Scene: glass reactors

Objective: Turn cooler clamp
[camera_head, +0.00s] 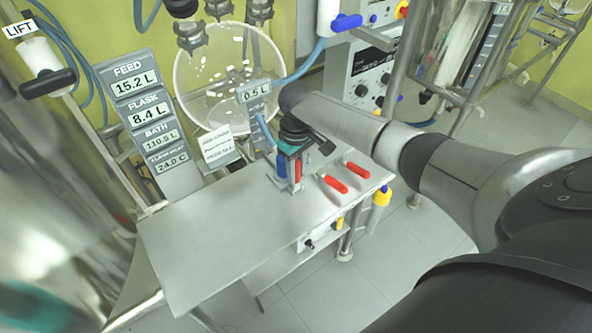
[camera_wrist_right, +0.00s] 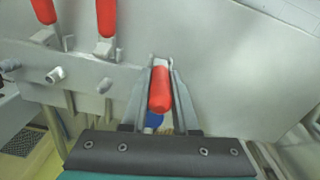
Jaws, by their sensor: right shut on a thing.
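Three red clamp handles stand at the right end of the grey metal bench (camera_head: 215,240). My right gripper (camera_head: 291,186) reaches down from the right and is shut on the leftmost red handle (camera_head: 298,171). In the right wrist view this red handle (camera_wrist_right: 160,90) lies between the two fingers of the right gripper (camera_wrist_right: 164,62). A blue part (camera_wrist_right: 153,120) shows just below it. The other two, the middle red handle (camera_head: 335,184) and the right red handle (camera_head: 358,170), stand free. A blurred teal and dark shape at the lower left seems to be my left gripper (camera_head: 35,308); its fingers cannot be made out.
A round glass vessel (camera_head: 225,75) stands behind the bench. Display panels (camera_head: 137,90) stand at the left, and a small 0.5 L display (camera_head: 256,91) is close behind my right gripper. A yellow-capped part (camera_head: 381,196) hangs at the bench's right edge. The bench's left half is bare.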

